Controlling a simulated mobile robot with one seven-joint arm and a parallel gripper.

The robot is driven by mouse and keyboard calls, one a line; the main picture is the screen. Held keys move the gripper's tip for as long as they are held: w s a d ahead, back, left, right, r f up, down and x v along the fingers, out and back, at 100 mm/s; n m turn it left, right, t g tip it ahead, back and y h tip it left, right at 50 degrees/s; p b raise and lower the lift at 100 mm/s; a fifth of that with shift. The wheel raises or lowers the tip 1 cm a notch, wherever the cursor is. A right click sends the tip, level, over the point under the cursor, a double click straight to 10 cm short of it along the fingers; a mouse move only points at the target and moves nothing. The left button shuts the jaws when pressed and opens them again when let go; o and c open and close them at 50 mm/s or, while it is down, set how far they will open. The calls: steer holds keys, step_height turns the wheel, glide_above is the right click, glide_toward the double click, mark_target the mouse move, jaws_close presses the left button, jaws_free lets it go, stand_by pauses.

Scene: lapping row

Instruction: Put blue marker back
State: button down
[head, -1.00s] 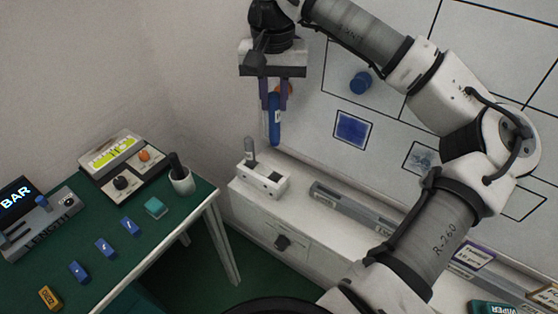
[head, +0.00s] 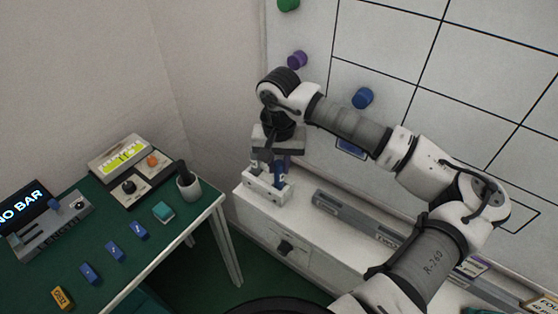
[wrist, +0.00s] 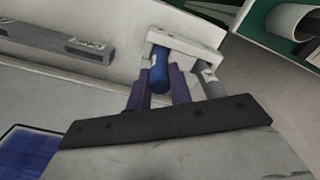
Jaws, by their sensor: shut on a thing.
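The blue marker (wrist: 160,70) is upright between the two purple fingers of my gripper (wrist: 160,82), which is shut on it. Its lower end meets the white marker holder (wrist: 185,42) on the ledge, at one of the holes; how deep it sits is hidden. In the head view my gripper (head: 272,172) is right over the holder (head: 264,191), and its fingers hide most of the marker. A grey marker (wrist: 209,78) stands in the holder beside the blue one.
The whiteboard rises behind, with a blue magnet (head: 362,98) and a purple magnet (head: 297,60). A long grey bar (head: 345,214) lies on the ledge right of the holder. The green table (head: 150,262) at left carries a cup (head: 189,188) and devices.

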steer(key=shift+f, duration=0.15)
steer(key=c, duration=1.3)
jaws_free()
steer(key=shift+o, duration=0.2)
steer(key=shift+r, duration=0.25)
step_height(320, 180, up, 12)
steer(key=b, duration=0.2)
